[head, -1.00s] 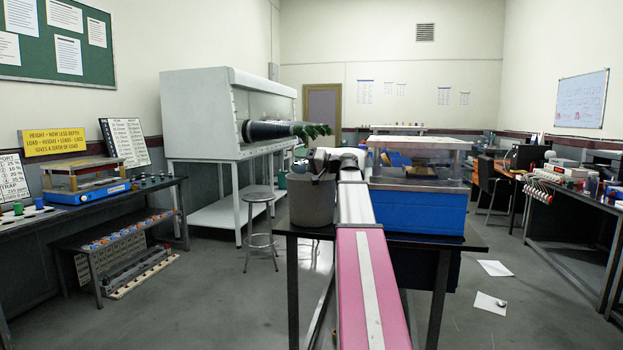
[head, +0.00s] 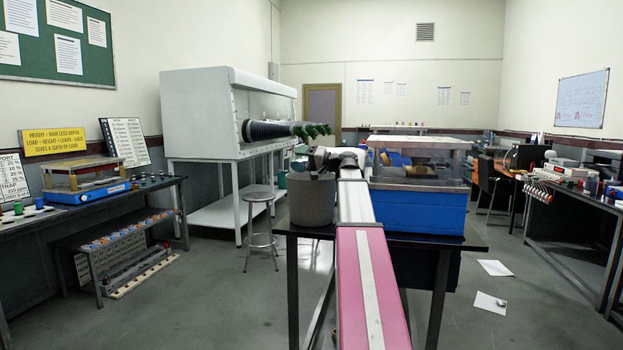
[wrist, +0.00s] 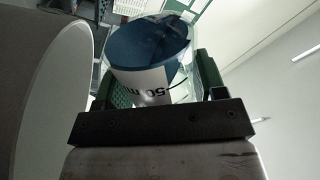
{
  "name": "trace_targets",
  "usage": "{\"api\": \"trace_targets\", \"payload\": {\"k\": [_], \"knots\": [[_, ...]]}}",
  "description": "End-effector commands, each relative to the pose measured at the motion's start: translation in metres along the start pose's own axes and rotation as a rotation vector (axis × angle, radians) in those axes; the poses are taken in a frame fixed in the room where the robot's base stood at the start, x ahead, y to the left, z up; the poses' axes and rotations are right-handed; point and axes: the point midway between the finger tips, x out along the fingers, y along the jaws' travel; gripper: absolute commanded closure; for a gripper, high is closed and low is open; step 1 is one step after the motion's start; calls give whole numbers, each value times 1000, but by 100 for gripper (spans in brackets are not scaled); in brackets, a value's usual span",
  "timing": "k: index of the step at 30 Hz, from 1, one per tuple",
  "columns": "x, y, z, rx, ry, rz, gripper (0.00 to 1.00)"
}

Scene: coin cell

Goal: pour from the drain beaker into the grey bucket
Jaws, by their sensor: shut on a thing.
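The drain beaker (wrist: 150,55) is clear, with dark blue liquid in it and a white label printed "50 m". My gripper (wrist: 158,82) is shut on it, with a green-padded finger on either side. The grey bucket (head: 312,203) stands on the left end of the dark bench in the head view, with my gripper (head: 314,160) over its top. In the wrist view the bucket (wrist: 55,100) fills the left edge, close beside the beaker. The wrist view is strongly rolled, so the beaker is tipped. The head view barely shows the beaker, and I cannot see liquid falling.
A blue box-like rig (head: 418,205) with a clear upper part stands on the bench right beside the bucket and my arm. A stool (head: 260,215) and a white glove box (head: 205,115) are to the left. Papers (head: 492,268) lie on the floor at right.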

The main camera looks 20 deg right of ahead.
Motion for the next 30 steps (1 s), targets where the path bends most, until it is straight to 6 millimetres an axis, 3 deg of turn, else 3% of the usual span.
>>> {"api": "trace_targets", "payload": {"k": [30], "knots": [[0, 5, 3, 133, 9, -1, 63]]}}
